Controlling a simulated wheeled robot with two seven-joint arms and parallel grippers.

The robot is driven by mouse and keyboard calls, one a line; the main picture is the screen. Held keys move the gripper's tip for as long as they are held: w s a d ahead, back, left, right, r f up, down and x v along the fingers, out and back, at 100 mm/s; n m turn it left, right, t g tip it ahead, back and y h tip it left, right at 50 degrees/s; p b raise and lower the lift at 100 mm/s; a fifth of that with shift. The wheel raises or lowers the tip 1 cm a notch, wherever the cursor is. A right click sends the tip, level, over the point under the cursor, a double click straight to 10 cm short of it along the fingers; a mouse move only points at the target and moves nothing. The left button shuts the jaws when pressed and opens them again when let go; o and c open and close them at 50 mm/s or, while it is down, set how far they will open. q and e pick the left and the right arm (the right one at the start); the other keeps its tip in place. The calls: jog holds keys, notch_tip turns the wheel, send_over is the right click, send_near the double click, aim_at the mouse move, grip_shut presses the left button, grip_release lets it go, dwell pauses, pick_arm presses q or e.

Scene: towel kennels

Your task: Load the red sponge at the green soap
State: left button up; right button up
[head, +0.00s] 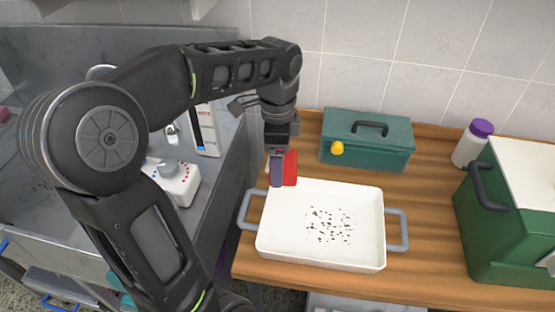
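My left gripper (281,150) hangs pointing down above the back left corner of the white tray. It appears shut on a red block that looks like the red sponge (291,167). A purple-grey strip lies against the block's left side; I cannot tell whether it is a finger or part of the sponge. The block's lower end overlaps the tray's back rim in the picture; contact cannot be judged. I cannot make out a green soap. My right gripper is not in view.
The white tray (286,251) with grey handles and dark specks stands on the wooden counter (420,225). Behind it is a green toolbox (368,152). A purple-capped bottle (472,145) and a green cooler (483,237) stand right. The metal sink area (45,62) is left.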

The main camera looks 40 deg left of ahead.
pick_arm(q)
jog(key=w+a+m+p, duration=0.2)
jog(key=w+a+p, duration=0.5)
jog(key=w+a, duration=0.1)
jog(key=shift+w+a, duration=0.3)
jog(key=shift+w, duration=0.45)
jog(key=shift+f, duration=0.1)
notch_tip(320, 180, down, 4)
jog(key=b, duration=0.3)
jog(key=shift+f, duration=0.1)
jog(key=shift+f+b, duration=0.8)
jog(key=shift+f, duration=0.05)
jog(key=shift+f, duration=0.6)
dwell(0.5)
jog(key=shift+s+d, duration=0.1)
dwell(0.5)
